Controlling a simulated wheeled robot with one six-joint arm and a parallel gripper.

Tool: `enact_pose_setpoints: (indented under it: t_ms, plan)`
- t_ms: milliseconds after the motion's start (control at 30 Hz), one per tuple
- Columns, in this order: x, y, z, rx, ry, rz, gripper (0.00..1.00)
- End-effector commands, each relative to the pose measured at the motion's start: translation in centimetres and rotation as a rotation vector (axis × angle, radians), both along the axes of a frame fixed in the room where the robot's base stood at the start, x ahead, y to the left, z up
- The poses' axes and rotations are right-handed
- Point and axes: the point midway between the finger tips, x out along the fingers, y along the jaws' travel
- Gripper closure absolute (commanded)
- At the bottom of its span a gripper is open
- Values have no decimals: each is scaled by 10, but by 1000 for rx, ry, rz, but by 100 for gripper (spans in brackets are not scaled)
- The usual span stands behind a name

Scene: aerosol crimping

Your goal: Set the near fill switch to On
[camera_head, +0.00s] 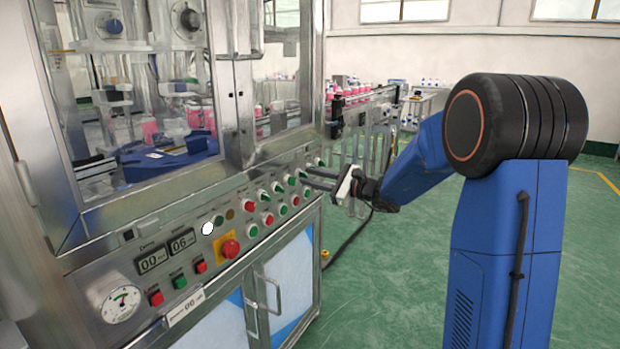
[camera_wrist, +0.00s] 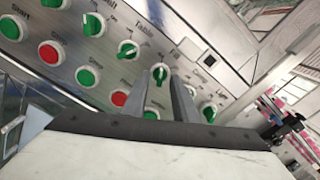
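The control panel (camera_head: 215,235) carries rows of round buttons and green rotary switches. In the wrist view my gripper (camera_wrist: 163,76) points at the panel with its two grey fingers apart. A green rotary switch (camera_wrist: 160,74) with a pale pointer shows between the fingertips; I cannot tell whether they touch it. Another green switch (camera_wrist: 128,50) under the label "Table" is just left of the fingers. In the head view my gripper (camera_head: 312,180) is at the panel's right end, its tips small against the switches.
Glass doors stand above. Green floor (camera_head: 400,285) is clear to the right.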

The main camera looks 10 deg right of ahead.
Motion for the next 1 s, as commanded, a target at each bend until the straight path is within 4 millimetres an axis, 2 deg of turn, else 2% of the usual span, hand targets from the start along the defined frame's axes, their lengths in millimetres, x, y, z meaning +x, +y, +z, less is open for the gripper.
enact_pose_setpoints:
  t_ms: [400, 467, 500, 533, 1000]
  plan:
    - [5, 6, 0, 0, -1, 1, 74]
    - [5, 6, 1, 0, -1, 1, 86]
    - [5, 6, 0, 0, -1, 1, 96]
    - [5, 6, 0, 0, -1, 1, 100]
    - [5, 6, 0, 44, 44, 1, 100]
